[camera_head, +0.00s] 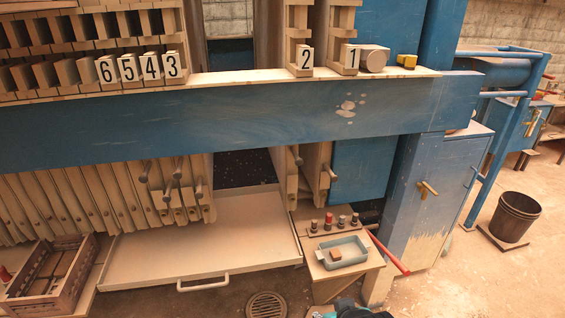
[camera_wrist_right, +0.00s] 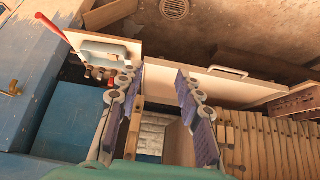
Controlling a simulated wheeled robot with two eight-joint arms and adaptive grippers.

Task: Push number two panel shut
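The number two panel carries a white tile with a black "2" (camera_head: 306,56). It stands upright between the wide gap on its left and the number one panel (camera_head: 349,55), with a narrower gap between them. Its lower part shows below the blue beam (camera_head: 240,115). My right gripper (camera_wrist_right: 157,75) is open in the right wrist view, its two fingers apart. Pale upright pieces show beyond and between the fingers; I cannot tell which panel they belong to, nor whether the fingers touch anything. My left gripper is not in view.
Panels three (camera_head: 172,66) to six stand packed at the left. A pale drip tray (camera_head: 200,245) slopes below the gap. A small stand with a blue tray (camera_head: 342,253) and a red lever (camera_head: 388,252) is at the lower right. A crate (camera_head: 50,280) sits lower left.

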